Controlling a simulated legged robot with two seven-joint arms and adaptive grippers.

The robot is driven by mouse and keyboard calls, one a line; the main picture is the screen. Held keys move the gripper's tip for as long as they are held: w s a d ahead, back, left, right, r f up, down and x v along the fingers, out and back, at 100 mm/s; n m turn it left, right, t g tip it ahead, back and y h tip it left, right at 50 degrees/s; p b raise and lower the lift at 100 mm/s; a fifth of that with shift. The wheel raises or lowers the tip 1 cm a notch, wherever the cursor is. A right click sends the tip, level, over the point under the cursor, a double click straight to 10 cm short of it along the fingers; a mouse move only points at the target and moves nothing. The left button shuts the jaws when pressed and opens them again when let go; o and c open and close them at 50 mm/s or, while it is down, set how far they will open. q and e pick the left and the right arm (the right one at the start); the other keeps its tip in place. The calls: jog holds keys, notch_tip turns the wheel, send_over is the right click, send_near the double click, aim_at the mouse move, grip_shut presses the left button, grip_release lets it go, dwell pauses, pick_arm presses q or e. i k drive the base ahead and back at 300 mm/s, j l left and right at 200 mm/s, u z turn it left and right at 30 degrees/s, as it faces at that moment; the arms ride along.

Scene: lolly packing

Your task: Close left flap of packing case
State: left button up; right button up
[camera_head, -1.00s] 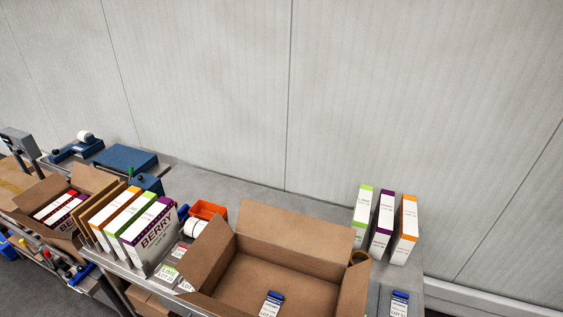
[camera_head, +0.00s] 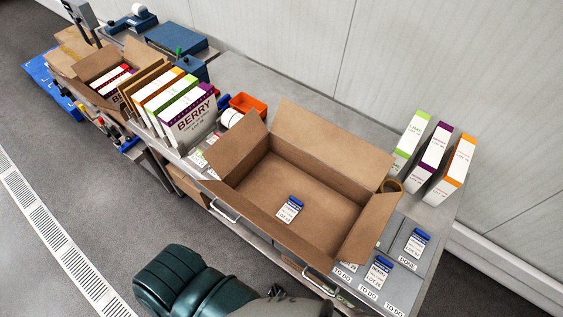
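The open brown packing case (camera_head: 312,197) stands on the grey bench in the middle of the head view. Its left flap (camera_head: 236,147) stands up and leans outward. The back flap (camera_head: 335,142) and right flap (camera_head: 369,224) also stand raised, and the front flap (camera_head: 268,235) spreads outward toward me. A white lot card with a blue top (camera_head: 290,209) shows inside on the case floor; no boxes are in it. Neither of my grippers is in view; only a dark green and grey part of my body shows at the bottom.
Berry and other boxes (camera_head: 188,119) stand left of the case, near an orange bin (camera_head: 246,103) and a white roll (camera_head: 231,118). Several boxes (camera_head: 435,148) stand at the right. A tape roll (camera_head: 392,186) sits by the right flap. Lot cards (camera_head: 377,271) lie at front right.

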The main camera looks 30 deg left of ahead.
aim_at(223, 155)
jog(key=u, duration=0.85)
